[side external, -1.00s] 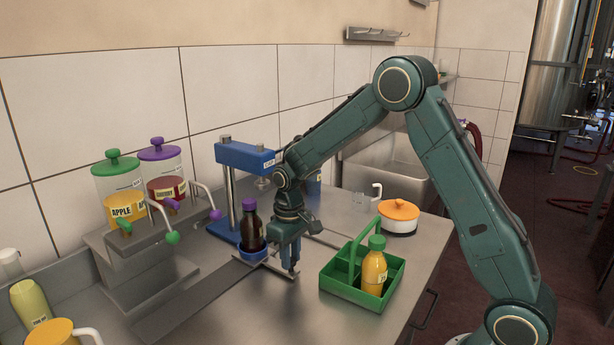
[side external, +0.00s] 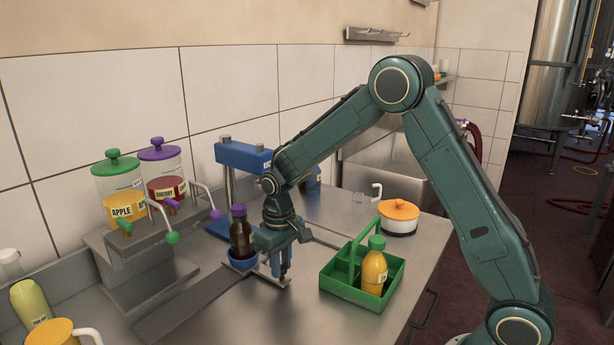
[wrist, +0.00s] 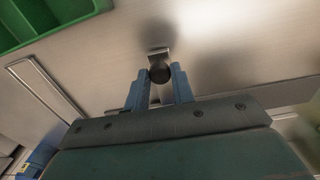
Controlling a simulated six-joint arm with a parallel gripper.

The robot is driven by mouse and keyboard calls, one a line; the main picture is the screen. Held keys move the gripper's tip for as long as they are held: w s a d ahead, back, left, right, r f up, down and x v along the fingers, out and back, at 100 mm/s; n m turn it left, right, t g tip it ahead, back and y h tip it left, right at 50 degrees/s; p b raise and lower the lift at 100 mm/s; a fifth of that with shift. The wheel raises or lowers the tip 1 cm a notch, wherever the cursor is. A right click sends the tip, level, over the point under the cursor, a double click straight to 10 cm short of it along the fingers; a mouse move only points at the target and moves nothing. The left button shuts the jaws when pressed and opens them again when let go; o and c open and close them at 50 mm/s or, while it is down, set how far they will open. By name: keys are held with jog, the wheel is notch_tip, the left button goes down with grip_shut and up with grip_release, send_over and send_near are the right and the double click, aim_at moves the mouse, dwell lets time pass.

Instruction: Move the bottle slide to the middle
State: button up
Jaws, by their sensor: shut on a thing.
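The bottle slide has a blue round cup (side external: 243,263) that rides on a flat metal track (side external: 190,308) along the counter. A dark brown bottle with a purple cap (side external: 240,236) stands upright in the cup. A metal handle arm reaches from the cup toward the front right. My gripper (side external: 283,278) is low over the counter, right of the bottle, shut on the slide's handle. In the wrist view the dark round knob of the handle (wrist: 160,74) sits between my two blue fingertips. The cup and bottle are out of the wrist view.
A blue press (side external: 240,157) stands behind the bottle. A green crate (side external: 345,292) with an orange bottle is to the right. An orange-lidded pot (side external: 399,216) stands farther back. Two dispensers, apple (side external: 125,207) and cherry (side external: 166,188), stand on a raised stand at left. The track's front-left stretch is clear.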

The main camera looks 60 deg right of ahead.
jog(key=shift+a, duration=1)
jog(key=o, duration=0.9)
jog(key=shift+r, duration=0.1)
notch_tip(320, 180, up, 14)
jog(key=shift+f, duration=0.15)
